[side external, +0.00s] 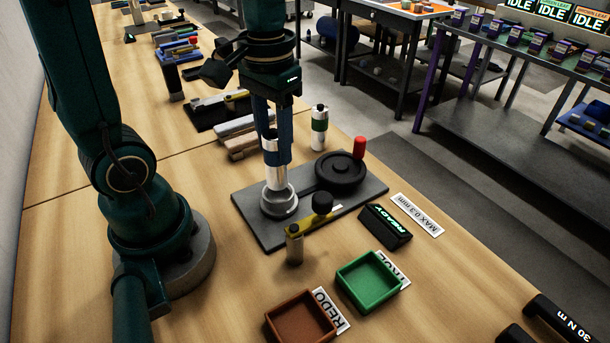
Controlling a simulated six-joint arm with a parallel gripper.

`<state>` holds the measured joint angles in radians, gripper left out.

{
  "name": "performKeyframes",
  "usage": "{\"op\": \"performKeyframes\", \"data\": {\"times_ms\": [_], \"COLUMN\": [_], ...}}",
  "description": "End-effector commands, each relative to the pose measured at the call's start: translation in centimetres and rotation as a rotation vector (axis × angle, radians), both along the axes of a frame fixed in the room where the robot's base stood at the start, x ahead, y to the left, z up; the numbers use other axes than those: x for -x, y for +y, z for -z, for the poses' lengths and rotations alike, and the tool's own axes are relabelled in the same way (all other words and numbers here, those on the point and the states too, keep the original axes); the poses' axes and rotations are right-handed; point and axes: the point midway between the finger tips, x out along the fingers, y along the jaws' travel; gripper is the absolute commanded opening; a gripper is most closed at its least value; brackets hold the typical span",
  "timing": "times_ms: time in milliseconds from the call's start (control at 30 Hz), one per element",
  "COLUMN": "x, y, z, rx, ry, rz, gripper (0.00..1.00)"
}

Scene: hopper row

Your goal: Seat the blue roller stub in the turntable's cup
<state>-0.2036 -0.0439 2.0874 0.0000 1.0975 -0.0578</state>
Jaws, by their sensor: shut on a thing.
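My gripper (277,158) points straight down, its two blue fingers shut on a silver roller stub (275,179). The stub is upright; the fingers hide much of its middle, so its blue marking cannot be told from the fingers. The stub's lower end is at the mouth of the pale metal cup (279,203), which stands on a dark base plate (250,216). The near rim hides the stub's bottom, so I cannot tell whether it touches the cup floor. A black wheel with a red knob (341,173) sits beside the cup on the same plate.
A yellow arm with a black knob (318,212) lies close in front of the cup. A black READY block (386,227), green tray (340,283) and brown tray (275,325) are nearer. Bars (236,134) lie behind.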

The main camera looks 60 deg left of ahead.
Motion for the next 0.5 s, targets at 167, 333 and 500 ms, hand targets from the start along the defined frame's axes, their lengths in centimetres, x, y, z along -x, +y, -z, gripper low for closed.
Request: {"op": "performKeyframes", "data": {"times_ms": [167, 333, 500], "x": [0.0, 0.0, 0.0], "y": [0.0, 0.0, 0.0], "z": [0.6, 1.2, 1.7], "rx": [0.000, 0.001, 0.000], "ry": [0.001, 0.002, 0.001], "rz": [0.000, 0.000, 0.000], "gripper": [0.00, 0.00, 0.00]}}
